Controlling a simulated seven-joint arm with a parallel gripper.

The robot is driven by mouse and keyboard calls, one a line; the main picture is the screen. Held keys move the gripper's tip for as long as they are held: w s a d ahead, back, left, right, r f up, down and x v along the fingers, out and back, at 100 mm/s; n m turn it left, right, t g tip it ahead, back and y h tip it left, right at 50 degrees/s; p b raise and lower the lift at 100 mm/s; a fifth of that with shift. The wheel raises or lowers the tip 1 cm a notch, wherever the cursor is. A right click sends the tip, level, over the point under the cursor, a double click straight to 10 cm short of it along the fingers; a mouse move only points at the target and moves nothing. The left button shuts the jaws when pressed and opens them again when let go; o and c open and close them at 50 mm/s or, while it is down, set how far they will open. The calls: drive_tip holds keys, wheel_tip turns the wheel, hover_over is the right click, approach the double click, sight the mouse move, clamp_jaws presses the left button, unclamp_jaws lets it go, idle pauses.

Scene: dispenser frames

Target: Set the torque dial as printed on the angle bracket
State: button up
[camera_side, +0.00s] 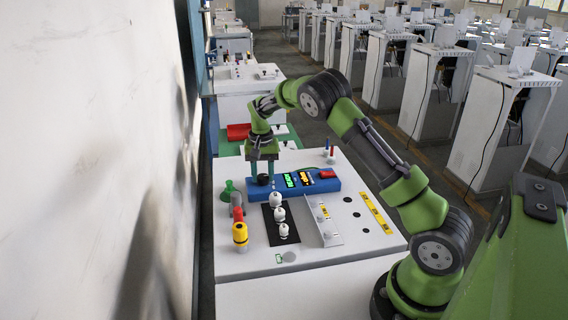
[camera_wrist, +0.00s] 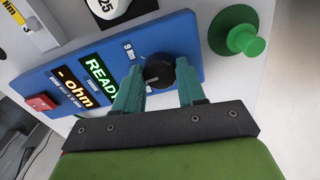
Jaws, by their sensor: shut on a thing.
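The torque dial is a black round knob (camera_side: 263,180) on the left end of a blue box (camera_side: 290,190); it also shows in the wrist view (camera_wrist: 159,70). My gripper (camera_side: 262,172) comes down over the dial from above. In the wrist view its two green fingers (camera_wrist: 160,78) are on either side of the dial and shut on it.
White knobs stand on a black mat (camera_side: 267,232) left of the bracket. A red switch (camera_side: 327,174) is on the box's right end. A yellow strip (camera_side: 376,213) lies at the right.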

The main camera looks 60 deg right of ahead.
sight(263, 176)
drive_tip(key=shift+m, duration=0.3)
idle(0.4)
drive_tip(key=o, duration=1.1)
drive_tip(key=shift+c, duration=0.2)
drive_tip(key=shift+r, duration=0.1)
wheel_tip(263, 176, up, 17)
